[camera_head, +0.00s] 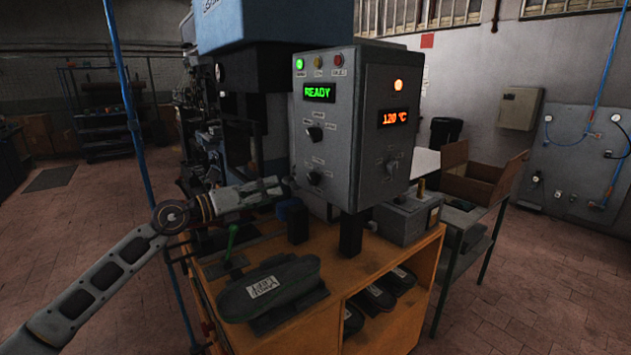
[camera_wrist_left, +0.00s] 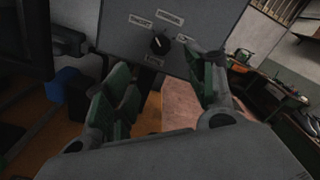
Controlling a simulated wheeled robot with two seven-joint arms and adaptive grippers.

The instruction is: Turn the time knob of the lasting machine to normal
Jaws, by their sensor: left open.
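The lasting machine's grey control box (camera_head: 340,120) stands on the wooden bench. Its front face has an upper dark knob (camera_head: 315,133) and a lower dark knob (camera_head: 314,177); a third knob (camera_head: 391,168) is on the side face. My left gripper (camera_head: 276,187) is open and empty, just left of the lower knob and apart from it. In the left wrist view, a dark knob (camera_wrist_left: 160,44) with a light pointer mark and several small labels around it shows ahead between the open fingers (camera_wrist_left: 160,78). The labels are too small to read surely. My right gripper is out of view.
A green READY display (camera_head: 319,92) and an orange 120 °C display (camera_head: 394,118) are lit. A cardboard box (camera_head: 470,180) stands at right.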

